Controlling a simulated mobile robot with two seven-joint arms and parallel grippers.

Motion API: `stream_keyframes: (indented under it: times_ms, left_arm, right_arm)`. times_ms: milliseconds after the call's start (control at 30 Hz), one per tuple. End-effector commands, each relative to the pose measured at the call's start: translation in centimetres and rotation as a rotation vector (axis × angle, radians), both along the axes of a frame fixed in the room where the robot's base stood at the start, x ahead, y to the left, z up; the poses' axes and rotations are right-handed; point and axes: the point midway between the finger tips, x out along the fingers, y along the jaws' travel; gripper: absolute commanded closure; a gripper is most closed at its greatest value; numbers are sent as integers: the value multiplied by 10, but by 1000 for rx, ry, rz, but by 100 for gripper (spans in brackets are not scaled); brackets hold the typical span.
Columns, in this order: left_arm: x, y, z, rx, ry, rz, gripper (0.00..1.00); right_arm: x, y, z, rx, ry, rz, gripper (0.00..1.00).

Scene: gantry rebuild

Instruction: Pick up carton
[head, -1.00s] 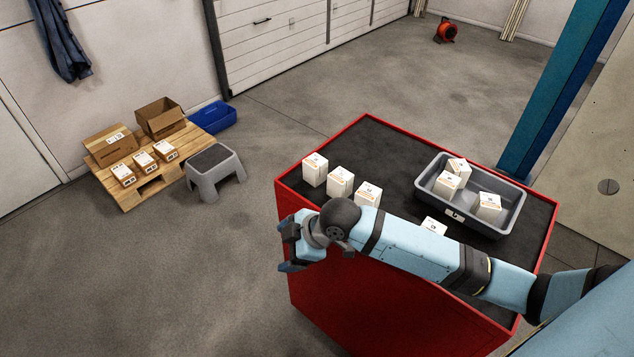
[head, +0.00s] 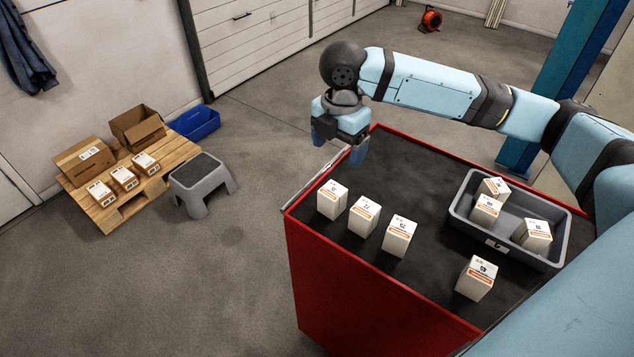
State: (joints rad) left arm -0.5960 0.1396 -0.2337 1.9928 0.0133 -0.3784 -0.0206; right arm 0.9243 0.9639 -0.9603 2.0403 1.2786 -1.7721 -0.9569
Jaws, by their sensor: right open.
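Several white cartons with orange bands stand on the dark top of the red cabinet (head: 345,285). Three form a row near its left edge: a left carton (head: 332,199), a middle carton (head: 364,215) and a right carton (head: 399,236). Another carton (head: 476,278) stands alone near the front right. Three more cartons, one of them at the tray's right end (head: 533,235), are in a grey tray (head: 492,243). My right gripper (head: 340,152) is open and empty, pointing down above the cabinet's far left corner, beyond the row. My left gripper is out of view.
A wooden pallet (head: 113,215) on the floor at left holds cardboard boxes (head: 84,160) and more small cartons. A blue post (head: 560,80) rises behind the cabinet. The cabinet top behind the row is clear.

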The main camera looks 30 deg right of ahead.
Motion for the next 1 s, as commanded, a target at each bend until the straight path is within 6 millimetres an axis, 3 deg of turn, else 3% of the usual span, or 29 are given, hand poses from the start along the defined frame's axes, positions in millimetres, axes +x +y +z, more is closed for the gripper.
stream_keyframes:
  times_ms: [167, 500, 767, 1000]
  left_arm:
    - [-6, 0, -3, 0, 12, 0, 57]
    - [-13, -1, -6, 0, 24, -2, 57]
    - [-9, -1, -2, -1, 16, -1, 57]
    - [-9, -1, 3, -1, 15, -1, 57]
  right_arm:
    - [-1, -1, -11, -4, 5, 1, 17]
    - [-1, 0, -73, -2, 3, 1, 17]
    - [0, 0, -93, -2, 3, 1, 17]
    - [2, 2, -128, -3, 2, 0, 17]
